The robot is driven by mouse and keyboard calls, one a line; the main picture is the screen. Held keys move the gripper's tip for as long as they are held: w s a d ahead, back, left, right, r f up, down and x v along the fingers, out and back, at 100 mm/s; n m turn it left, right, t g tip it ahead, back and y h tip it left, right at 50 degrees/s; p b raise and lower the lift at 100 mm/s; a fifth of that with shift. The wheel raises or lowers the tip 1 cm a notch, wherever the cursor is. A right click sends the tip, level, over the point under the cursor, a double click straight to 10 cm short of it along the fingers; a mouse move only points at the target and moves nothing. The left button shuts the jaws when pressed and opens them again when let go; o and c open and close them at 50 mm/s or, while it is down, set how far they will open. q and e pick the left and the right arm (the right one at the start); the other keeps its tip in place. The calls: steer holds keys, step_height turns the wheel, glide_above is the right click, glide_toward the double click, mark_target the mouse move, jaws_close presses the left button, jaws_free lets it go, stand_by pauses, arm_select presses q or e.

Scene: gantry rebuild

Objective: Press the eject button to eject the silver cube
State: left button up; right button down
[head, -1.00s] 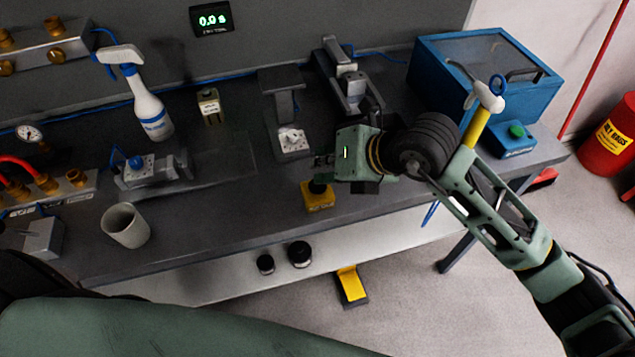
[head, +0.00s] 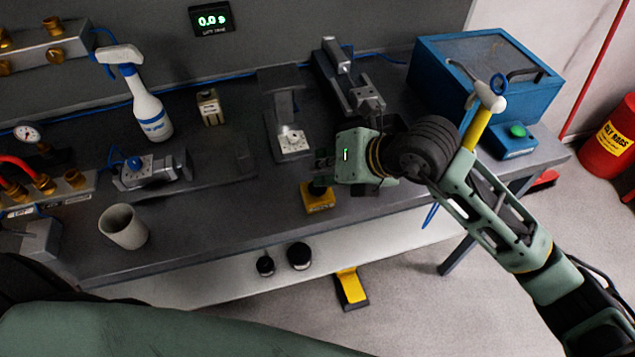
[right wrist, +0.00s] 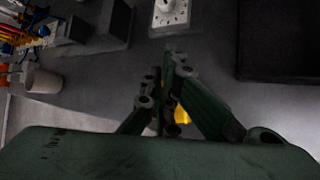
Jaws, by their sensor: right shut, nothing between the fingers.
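A small yellow button box (head: 318,201) with a dark top sits near the bench's front edge; I take it for the eject button. My right gripper (head: 322,171) is shut and empty, its fingertips just above the box's top; I cannot tell whether they touch it. In the right wrist view, my fingers (right wrist: 166,90) partly hide a yellow patch of the box (right wrist: 182,114). A pale plate with a small silvery piece (head: 291,138) lies behind the gripper under a grey press. I cannot pick out the silver cube for certain. My left gripper is not in view.
A clamp slide (head: 368,100) stands behind my gripper, with a blue bin (head: 480,60) to its right. A blue box with a green button (head: 517,131) sits at the right end. A beige cup (head: 123,227) and spray bottle (head: 150,108) stand left. Bench between cup and box is clear.

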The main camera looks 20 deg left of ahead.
steer(key=shift+r+p, duration=0.4)
steer(key=shift+r, duration=0.45)
step_height(320, 180, up, 5)
steer(key=p, duration=0.2)
steer(key=shift+p, duration=0.4)
